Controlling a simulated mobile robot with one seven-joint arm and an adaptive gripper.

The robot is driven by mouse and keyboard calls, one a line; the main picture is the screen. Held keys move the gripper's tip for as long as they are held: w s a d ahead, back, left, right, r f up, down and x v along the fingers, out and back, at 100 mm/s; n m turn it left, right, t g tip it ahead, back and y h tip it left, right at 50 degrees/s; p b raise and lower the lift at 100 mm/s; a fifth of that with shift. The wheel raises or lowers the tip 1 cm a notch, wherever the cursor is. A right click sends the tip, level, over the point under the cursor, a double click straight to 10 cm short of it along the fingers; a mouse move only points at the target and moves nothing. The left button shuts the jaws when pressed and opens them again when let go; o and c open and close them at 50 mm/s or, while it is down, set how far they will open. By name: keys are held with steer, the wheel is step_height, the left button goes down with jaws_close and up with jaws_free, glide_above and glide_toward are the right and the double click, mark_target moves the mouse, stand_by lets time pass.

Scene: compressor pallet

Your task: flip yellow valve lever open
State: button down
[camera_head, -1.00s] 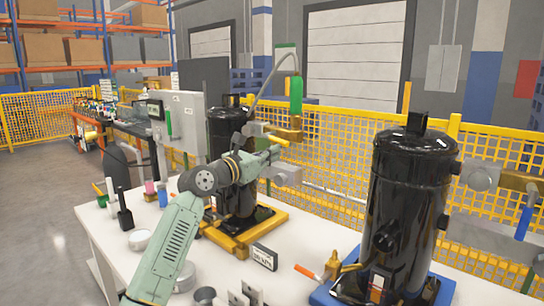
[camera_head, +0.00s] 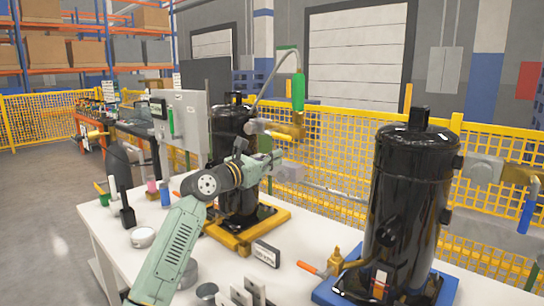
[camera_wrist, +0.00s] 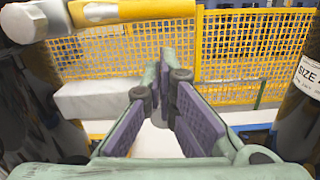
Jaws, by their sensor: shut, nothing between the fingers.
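The brass-yellow valve (camera_head: 293,131) sits at the top right of the far black compressor (camera_head: 228,130), with a green-sleeved hose above it. A yellow piece that may be the lever (camera_head: 281,136) shows at its left, too small to tell its setting. In the wrist view a yellow-orange bar (camera_wrist: 135,10) crosses the top left, joined to a pale round fitting (camera_wrist: 25,22); I cannot tell whether it is lever or valve body. My gripper (camera_head: 277,158) is shut and empty, just below the valve and apart from it. Its fingertips (camera_wrist: 170,62) also show in the wrist view.
A grey block (camera_wrist: 90,98) lies left of my fingers in the wrist view. The near black compressor (camera_head: 405,200) stands right on a blue base. A grey control box (camera_head: 180,118) stands behind my arm. Yellow mesh fencing (camera_head: 340,150) runs behind the white table (camera_head: 110,232).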

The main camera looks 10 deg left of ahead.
steer(key=f+b+v, duration=0.1)
steer(key=b+v, duration=0.2)
steer(key=v, duration=0.7)
steer(key=shift+s+f, duration=0.15)
steer(key=shift+f, duration=0.05)
steer(key=shift+a, duration=0.1)
